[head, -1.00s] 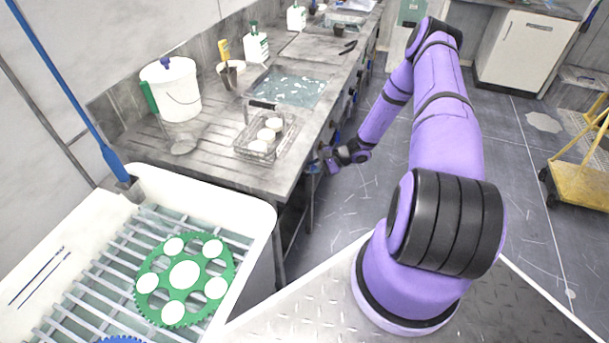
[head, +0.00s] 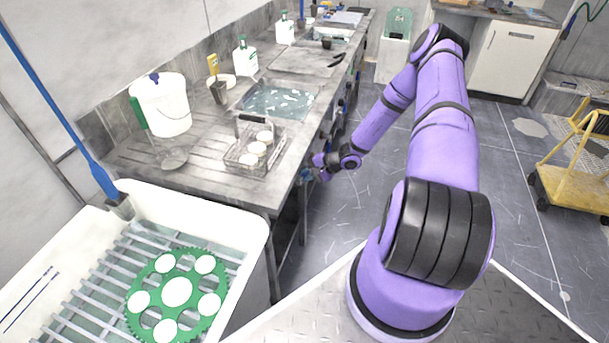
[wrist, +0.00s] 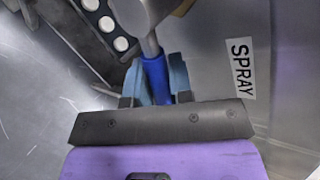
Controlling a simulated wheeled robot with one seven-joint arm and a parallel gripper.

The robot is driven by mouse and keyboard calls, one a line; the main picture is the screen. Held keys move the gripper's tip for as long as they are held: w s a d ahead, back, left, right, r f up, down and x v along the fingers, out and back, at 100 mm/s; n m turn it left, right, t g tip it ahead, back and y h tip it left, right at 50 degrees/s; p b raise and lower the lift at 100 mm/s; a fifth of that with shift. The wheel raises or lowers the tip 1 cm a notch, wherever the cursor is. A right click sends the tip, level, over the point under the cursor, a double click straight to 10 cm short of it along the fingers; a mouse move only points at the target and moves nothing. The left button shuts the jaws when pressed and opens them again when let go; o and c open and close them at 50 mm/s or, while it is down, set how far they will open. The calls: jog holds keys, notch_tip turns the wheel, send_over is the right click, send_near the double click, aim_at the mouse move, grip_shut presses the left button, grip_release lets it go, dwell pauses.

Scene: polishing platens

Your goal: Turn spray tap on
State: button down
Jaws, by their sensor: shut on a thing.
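The spray tap shows in the wrist view as a blue handle (wrist: 157,82) on a grey stem, beside a white label reading SPRAY (wrist: 240,67). My gripper (wrist: 160,85) has its two blue-grey fingers on either side of the blue handle and is shut on it. In the head view my gripper (head: 306,174) is at the front edge of the bench, below its top, where the tap itself is too small to make out. How far the tap is turned cannot be told.
The steel bench (head: 200,170) holds a wire basket (head: 255,150) of white discs, a white bucket (head: 165,105) and several bottles. A white tub (head: 240,215) with a green gear-shaped carrier (head: 177,292) stands at front left. A yellow trolley (head: 575,185) stands right; floor between is open.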

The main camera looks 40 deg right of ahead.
jog(key=c, duration=1)
grip_release()
jog(key=shift+c, duration=0.2)
jog(key=v, duration=1)
jog(key=shift+s+d+r, duration=0.15)
jog(key=shift+s+d, duration=0.1)
jog(key=shift+d, duration=0.05)
